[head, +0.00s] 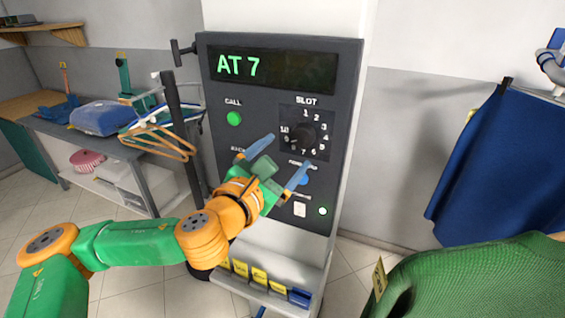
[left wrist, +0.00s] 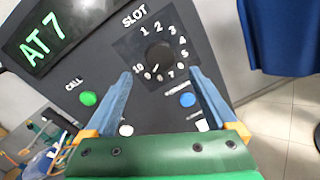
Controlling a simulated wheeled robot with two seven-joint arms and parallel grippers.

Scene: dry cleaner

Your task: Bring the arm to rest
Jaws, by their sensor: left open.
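My left arm, green and orange, reaches from the lower left of the head view to a dark control panel (head: 222,150). My left gripper (head: 282,158) is open and empty, its two blue fingers in front of the panel below the slot dial (head: 304,138). I cannot tell whether a fingertip touches the panel. In the left wrist view the fingers (left wrist: 160,85) stand apart on either side of the dial (left wrist: 158,56). The display (head: 258,67) reads "AT 7" in green. A green call button (head: 234,118) is lit on the left. My right gripper is not in view.
A ledge with yellow tags (head: 259,276) juts out below the panel. A blue garment (head: 492,165) and a green knitted garment (head: 485,280) hang at the right. Wooden hangers (head: 165,140) hang left of the panel, near a table with folded blue cloth (head: 100,117).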

